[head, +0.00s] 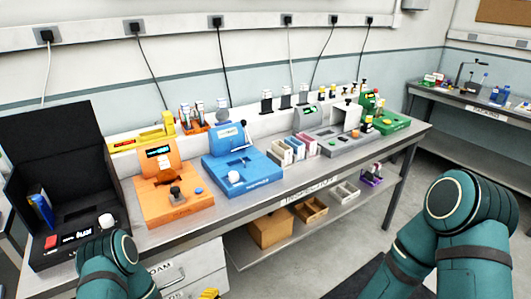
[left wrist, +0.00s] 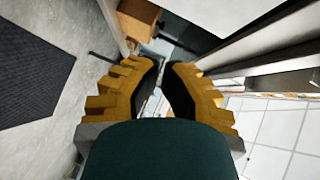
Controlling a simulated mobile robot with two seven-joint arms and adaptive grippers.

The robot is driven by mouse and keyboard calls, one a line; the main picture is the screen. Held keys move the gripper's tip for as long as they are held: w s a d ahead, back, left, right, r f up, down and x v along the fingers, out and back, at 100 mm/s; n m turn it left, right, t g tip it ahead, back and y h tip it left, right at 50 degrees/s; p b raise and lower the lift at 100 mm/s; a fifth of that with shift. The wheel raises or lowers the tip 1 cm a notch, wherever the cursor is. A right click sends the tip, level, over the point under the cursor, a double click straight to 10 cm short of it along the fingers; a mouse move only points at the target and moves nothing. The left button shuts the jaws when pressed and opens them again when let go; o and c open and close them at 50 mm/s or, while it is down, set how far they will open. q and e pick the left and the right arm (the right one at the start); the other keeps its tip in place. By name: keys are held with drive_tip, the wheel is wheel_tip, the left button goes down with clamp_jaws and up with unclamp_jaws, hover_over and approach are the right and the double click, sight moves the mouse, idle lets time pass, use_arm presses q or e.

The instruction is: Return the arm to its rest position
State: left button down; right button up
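My left arm (head: 108,265) comes in at the bottom left of the head view, in front of the workbench. Only a yellow bit of the left gripper (head: 209,294) shows there, at the bottom edge, low beside the drawer unit. In the left wrist view the left gripper (left wrist: 163,68) has two yellow, ridged fingers with black inner pads. A narrow gap with bare floor behind it shows between them, and nothing is held. My right arm (head: 460,225) is bent at the right of the head view; its gripper is out of the picture.
The workbench (head: 235,208) carries a black open case (head: 60,150), an orange station (head: 170,192), a blue station (head: 240,168), grey and green stations, and small bins. A white drawer unit (head: 190,270) and a shelf with boxes (head: 270,228) are below. Open floor lies at front right.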

use_arm(q)
drive_tip(key=s+d+r+n+g, duration=0.2)
drive_tip(key=s+d+n+g, duration=0.1)
drive_tip(key=s+n+g, duration=0.4)
drive_tip(key=s+d+r+n+g, duration=0.1)
drive_tip(key=s+d+n+g, duration=0.3)
drive_tip(key=s+n+g, duration=0.3)
drive_tip(key=s+n, duration=0.3)
drive_tip(key=n, duration=0.2)
drive_tip(key=shift+s+r, duration=0.15)
drive_tip(key=shift+r, duration=0.2)
idle(0.4)
